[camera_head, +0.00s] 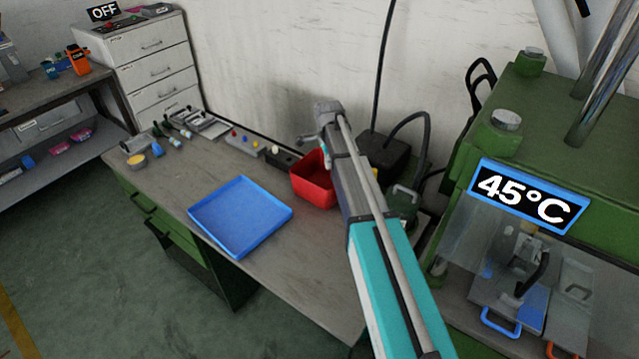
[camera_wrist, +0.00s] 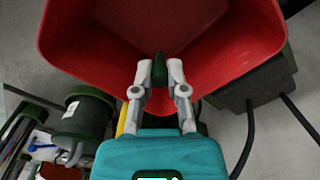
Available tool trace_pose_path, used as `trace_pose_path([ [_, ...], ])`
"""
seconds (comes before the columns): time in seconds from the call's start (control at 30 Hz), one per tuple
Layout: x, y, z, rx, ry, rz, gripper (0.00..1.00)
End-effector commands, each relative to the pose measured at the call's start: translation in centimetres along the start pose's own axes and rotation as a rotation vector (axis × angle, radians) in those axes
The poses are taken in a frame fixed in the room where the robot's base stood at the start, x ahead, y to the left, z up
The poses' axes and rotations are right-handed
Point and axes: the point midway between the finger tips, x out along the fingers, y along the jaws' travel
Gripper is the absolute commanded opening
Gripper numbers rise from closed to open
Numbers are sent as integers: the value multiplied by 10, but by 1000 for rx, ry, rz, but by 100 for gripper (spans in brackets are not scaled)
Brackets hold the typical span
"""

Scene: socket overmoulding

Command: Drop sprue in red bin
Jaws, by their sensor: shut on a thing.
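The red bin (camera_head: 313,183) stands on the workbench, partly behind my arm in the head view. In the wrist view the red bin (camera_wrist: 85,45) fills the upper part, and its open inside faces the camera. My gripper (camera_wrist: 160,72) is over the bin's near side with its fingers shut on a small dark green piece, seemingly the sprue (camera_wrist: 159,66). Only the sprue's upper part shows between the fingertips; its height above the bin floor is hard to tell. In the head view my arm hides the fingertips and the sprue.
A blue tray (camera_head: 240,213) lies empty on the workbench (camera_head: 290,270) left of the bin. Small tools (camera_head: 172,130) lie at the back left. A dark box (camera_head: 385,153) with cables stands behind my arm. A green machine with a 45°C display (camera_head: 530,196) is at right.

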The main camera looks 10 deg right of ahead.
Motion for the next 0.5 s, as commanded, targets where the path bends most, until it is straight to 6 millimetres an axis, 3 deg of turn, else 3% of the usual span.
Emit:
trace_pose_path([
  [0.2, 0, 0, 0, 0, 0, 0, 0],
  [0.23, 0, 0, 0, 1, 0, 0, 22],
  [0.3, 0, 0, -1, 1, 0, 0, 35],
  [0.43, 0, 0, -1, 1, 0, 0, 58],
  [0.5, 0, 0, -1, 1, 0, 0, 58],
])
